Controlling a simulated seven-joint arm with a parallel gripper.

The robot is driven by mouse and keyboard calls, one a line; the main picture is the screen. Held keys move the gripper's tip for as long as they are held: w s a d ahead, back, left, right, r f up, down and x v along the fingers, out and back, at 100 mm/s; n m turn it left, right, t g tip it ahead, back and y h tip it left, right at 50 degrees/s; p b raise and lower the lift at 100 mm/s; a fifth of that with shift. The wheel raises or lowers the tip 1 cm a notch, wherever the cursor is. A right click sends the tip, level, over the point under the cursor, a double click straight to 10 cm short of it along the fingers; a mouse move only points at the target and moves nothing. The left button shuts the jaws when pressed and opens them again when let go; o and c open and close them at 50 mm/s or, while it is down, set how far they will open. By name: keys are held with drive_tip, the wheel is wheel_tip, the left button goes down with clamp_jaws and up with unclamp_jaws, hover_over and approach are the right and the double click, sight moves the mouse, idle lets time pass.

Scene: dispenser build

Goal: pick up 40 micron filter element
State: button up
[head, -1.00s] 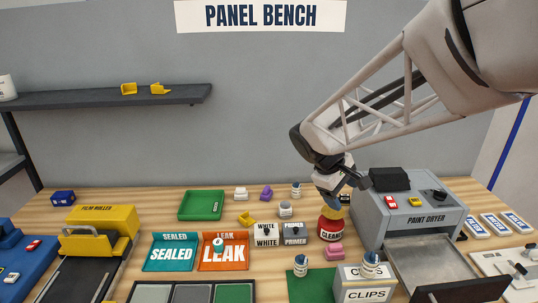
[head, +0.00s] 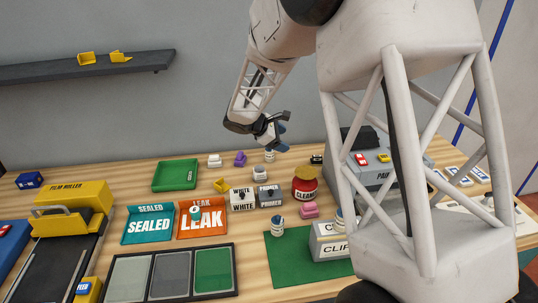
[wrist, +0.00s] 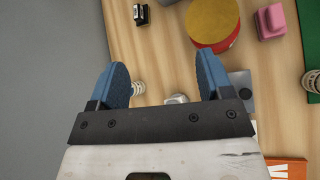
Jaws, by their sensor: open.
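Several small white filter-like pieces with dark bands stand on the bench: one (head: 269,155) at the back below my gripper, one (head: 277,227) on the green mat, and one (head: 340,218) on the clips box, partly hidden by my arm. A grey-white piece (head: 259,173) stands near the back one. No micron marking is readable, so I cannot tell which is the 40 micron element. My gripper (head: 279,137) is open, empty and above the bench. In the wrist view, a ribbed white piece (wrist: 138,87) shows beside the left blue finger, apart in depth.
A red tin with a yellow top (head: 305,185), the white and primer boxes (head: 242,198), a pink block (head: 309,212) and a purple piece (head: 240,158) crowd the area. A green tray (head: 176,175) lies left. My arm covers part of the paint dryer (head: 379,170).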

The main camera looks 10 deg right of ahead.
sight(270, 152)
drive_tip(key=w+a+f+n+t, duration=0.1)
drive_tip(key=w+a+f+n, duration=0.1)
drive_tip(key=w+f, duration=0.2)
drive_tip(key=w+a+f+n+t+h, duration=0.1)
drive_tip(key=w+a+f+n, duration=0.1)
drive_tip(key=w+f, duration=0.3)
drive_tip(key=w+a+f+n+t+h, duration=0.1)
drive_tip(key=w+a+f+n, duration=0.1)
drive_tip(key=w+f, duration=0.3)
drive_tip(key=shift+w+a+f+n, duration=0.25)
drive_tip(key=shift+w+a+n, duration=0.1)
drive_tip(key=shift+w+n, duration=0.2)
drive_tip(key=shift+w+a+f+n+t, duration=0.25)
drive_tip(key=shift+w+f+t, duration=0.1)
drive_tip(key=shift+f, duration=0.15)
drive_tip(key=shift+x, duration=1.25)
drive_tip(key=shift+d, duration=0.1)
drive_tip(key=shift+x, duration=2.55)
drive_tip(key=shift+c, duration=0.2)
drive_tip(key=c, duration=1)
